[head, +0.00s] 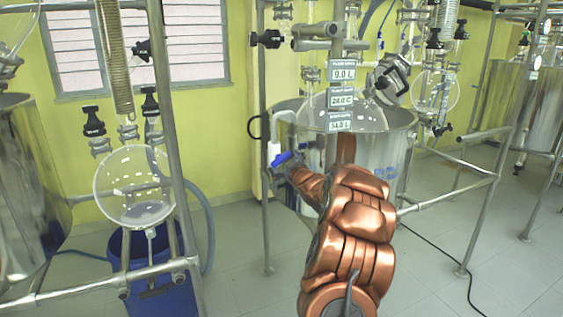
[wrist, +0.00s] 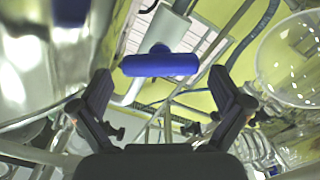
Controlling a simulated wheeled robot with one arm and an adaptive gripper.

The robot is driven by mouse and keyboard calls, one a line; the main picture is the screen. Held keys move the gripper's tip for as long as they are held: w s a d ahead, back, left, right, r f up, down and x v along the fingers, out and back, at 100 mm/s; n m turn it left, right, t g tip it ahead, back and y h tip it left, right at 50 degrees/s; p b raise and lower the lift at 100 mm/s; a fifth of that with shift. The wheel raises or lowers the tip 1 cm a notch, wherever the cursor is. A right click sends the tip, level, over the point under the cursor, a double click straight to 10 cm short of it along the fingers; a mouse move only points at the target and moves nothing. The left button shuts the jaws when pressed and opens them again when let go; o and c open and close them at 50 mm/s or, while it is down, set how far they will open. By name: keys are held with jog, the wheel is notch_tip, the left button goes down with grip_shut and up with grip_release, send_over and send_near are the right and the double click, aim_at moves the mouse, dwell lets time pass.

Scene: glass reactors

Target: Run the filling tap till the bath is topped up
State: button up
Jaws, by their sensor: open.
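The filling tap has a blue handle (head: 282,158) on a white pipe (head: 274,148) at the left side of the steel bath (head: 390,150). In the wrist view the blue handle (wrist: 160,65) lies crosswise just beyond my open fingers (wrist: 162,90), with nothing held between them. In the head view my gripper (head: 284,172) is right at the tap, partly hidden by my copper arm. Whether it touches the handle I cannot tell. The bath's display plates (head: 341,97) show small numbers; the lowest is hard to read. No water stream is visible.
A steel post stands before the bath. A round glass flask (head: 133,187) on a metal frame, over a blue bin (head: 155,280), is at the left. More frames and glassware stand at the right. The floor (head: 430,280) at front right is mostly clear, with a black cable.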

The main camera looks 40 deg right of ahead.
jog(key=v, duration=0.9)
jog(key=shift+a, duration=0.1)
dwell(7.0)
